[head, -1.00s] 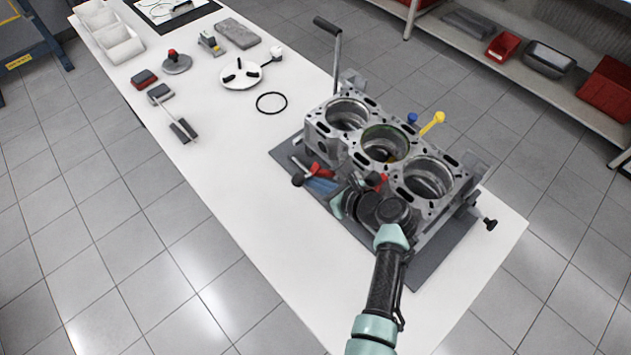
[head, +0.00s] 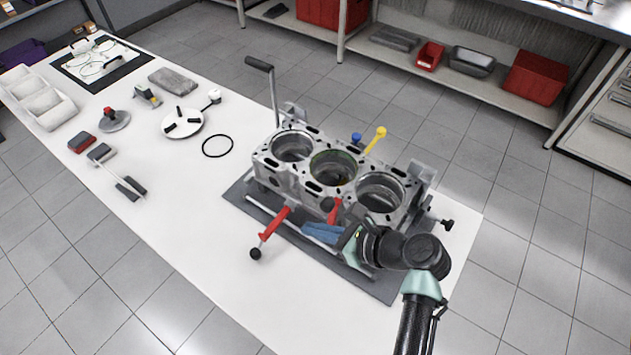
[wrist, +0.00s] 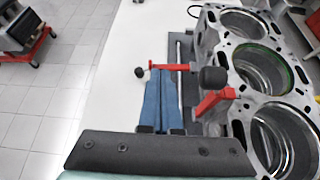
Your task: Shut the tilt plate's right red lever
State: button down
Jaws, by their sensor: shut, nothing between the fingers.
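The engine block (head: 312,168) sits on the tilt plate (head: 245,190). The left red lever (head: 274,223) sticks out from the block's near side, its black knob over the white bench; in the wrist view (wrist: 172,67) it lies across the picture just beyond my fingertips. The right red lever (head: 335,208) stands close against the block, its lower part hidden in the head view; in the wrist view (wrist: 212,101) its black knob end points up towards the camera. My gripper (head: 305,228) is shut and empty, between the two levers in the head view. Its blue fingers (wrist: 157,75) lie left of the right lever.
A crank handle (head: 268,80) rises behind the block, and a yellow-topped piece (head: 376,138) stands at its far side. A black ring (head: 217,146) and a white disc (head: 183,122) lie on the bench. The bench's near left part is clear.

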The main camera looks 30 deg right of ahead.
dwell(0.3)
jog(key=n+t+h+b, duration=0.2)
jog(key=n+h+b, duration=0.1)
jog(key=b, duration=0.9)
send_near(272, 256)
jog(key=r, duration=0.4)
jog(key=shift+d, duration=0.3)
jog(key=shift+a+f+n+h+b, duration=0.25)
jog(key=shift+a+n+h+b, duration=0.15)
jog(key=shift+a+n+b, duration=0.3)
jog(key=b+x, duration=0.1)
jog(key=x, duration=0.9)
jog(key=shift+d+r, duration=0.1)
jog(key=shift+r, duration=0.05)
jog(key=shift+r, duration=0.15)
jog(key=shift+r+m+p, duration=0.3)
jog(key=shift+r+p, duration=0.05)
jog(key=shift+p, duration=0.65)
